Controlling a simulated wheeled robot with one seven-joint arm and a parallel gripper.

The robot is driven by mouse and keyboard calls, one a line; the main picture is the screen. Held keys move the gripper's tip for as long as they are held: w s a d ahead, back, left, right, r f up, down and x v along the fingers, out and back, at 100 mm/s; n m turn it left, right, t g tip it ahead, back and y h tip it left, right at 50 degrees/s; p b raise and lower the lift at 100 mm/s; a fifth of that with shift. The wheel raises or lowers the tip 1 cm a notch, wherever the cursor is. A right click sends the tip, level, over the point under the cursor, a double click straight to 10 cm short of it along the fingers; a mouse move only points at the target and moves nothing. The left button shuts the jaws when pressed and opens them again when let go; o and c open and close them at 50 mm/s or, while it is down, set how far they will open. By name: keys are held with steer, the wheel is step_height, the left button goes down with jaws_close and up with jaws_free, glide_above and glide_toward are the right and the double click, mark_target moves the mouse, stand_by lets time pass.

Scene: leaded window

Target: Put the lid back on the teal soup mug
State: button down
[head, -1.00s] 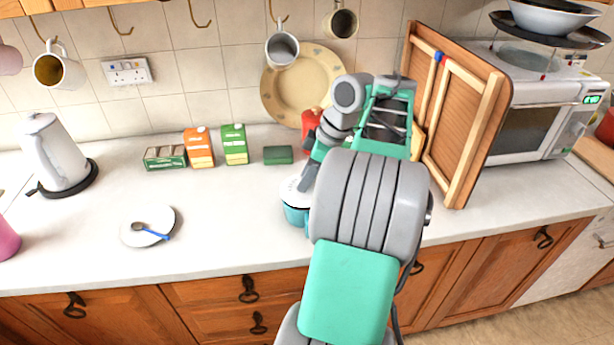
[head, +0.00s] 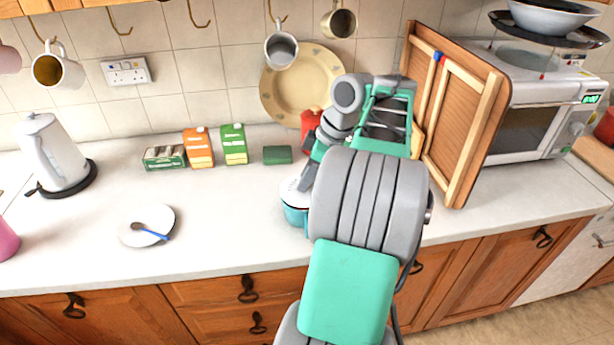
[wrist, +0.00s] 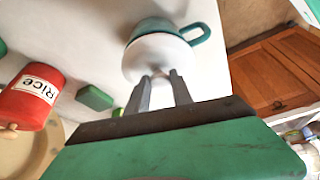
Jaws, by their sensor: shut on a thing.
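The teal soup mug (head: 294,214) stands on the counter, mostly hidden behind my arm in the head view. In the wrist view the mug (wrist: 157,27) shows its teal rim and its handle to the right. The white lid (wrist: 160,58) lies over the mug's mouth; I cannot tell whether it is fully seated. The lid (head: 291,190) also shows on top of the mug in the head view. My gripper (wrist: 160,82) is shut on the lid's small knob, its two fingertips close together at the lid.
A red rice canister (wrist: 32,95) and a green box (head: 277,155) stand behind the mug. A white plate (head: 160,218) with a spoon lies to the left. A wooden rack (head: 455,110) stands right. The counter front is clear between plate and mug.

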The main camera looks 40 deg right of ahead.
steer(key=shift+f, duration=0.15)
stand_by(0.4)
steer(key=c, duration=1)
jaws_free()
steer(key=shift+c, duration=0.2)
steer(key=shift+o, duration=0.5)
steer(key=o, duration=0.4)
steer(key=shift+c, duration=0.2)
step_height(320, 180, up, 7)
steer(key=p, duration=0.6)
steer(key=shift+p, duration=0.35)
